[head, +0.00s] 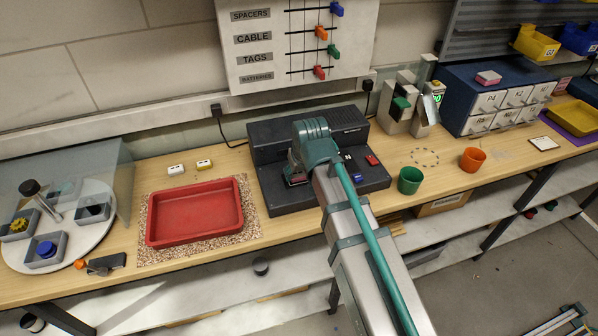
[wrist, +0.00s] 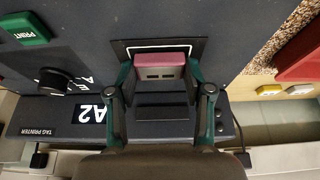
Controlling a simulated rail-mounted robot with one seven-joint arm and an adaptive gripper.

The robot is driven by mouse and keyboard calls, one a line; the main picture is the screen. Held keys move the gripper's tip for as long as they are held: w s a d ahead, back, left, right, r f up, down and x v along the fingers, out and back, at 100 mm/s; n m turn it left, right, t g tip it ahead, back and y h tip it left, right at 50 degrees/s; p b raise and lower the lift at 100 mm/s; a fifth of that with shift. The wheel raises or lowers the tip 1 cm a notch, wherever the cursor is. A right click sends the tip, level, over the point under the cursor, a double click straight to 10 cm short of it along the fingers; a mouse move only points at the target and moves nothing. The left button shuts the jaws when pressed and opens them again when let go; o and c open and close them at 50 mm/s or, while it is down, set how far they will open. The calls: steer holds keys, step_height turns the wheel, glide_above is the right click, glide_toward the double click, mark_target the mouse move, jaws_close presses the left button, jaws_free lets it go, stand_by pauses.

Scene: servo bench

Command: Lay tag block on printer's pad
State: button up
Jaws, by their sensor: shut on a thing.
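The tag block (wrist: 159,67), pink on top with a grey side and dark slots, is between the two teal fingers of my gripper (wrist: 158,80) in the wrist view. My gripper is shut on it. The printer's pad (wrist: 122,47), a dark square with a white outline, lies right under and around the block. I cannot tell if the block touches it. The tag printer (wrist: 20,125) shows an A2 display in the wrist view. In the head view, my gripper (head: 297,172) is low over the left part of the black printer (head: 268,150) and hides the pad.
A red tray (head: 195,212) on a speckled mat stands left of the printer. Two small blocks (head: 190,167) lie behind the tray. A green cup (head: 410,180) and an orange cup (head: 472,160) stand to the right. A green PRINT button (wrist: 27,29) is on the printer.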

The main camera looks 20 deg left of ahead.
steer(key=o, duration=0.8)
steer(key=shift+f, duration=0.1)
steer(key=b+v, duration=0.1)
steer(key=v, duration=1.1)
steer(key=shift+a+r+b, duration=0.1)
steer(key=shift+r+b, duration=0.15)
steer(key=shift+b, duration=0.15)
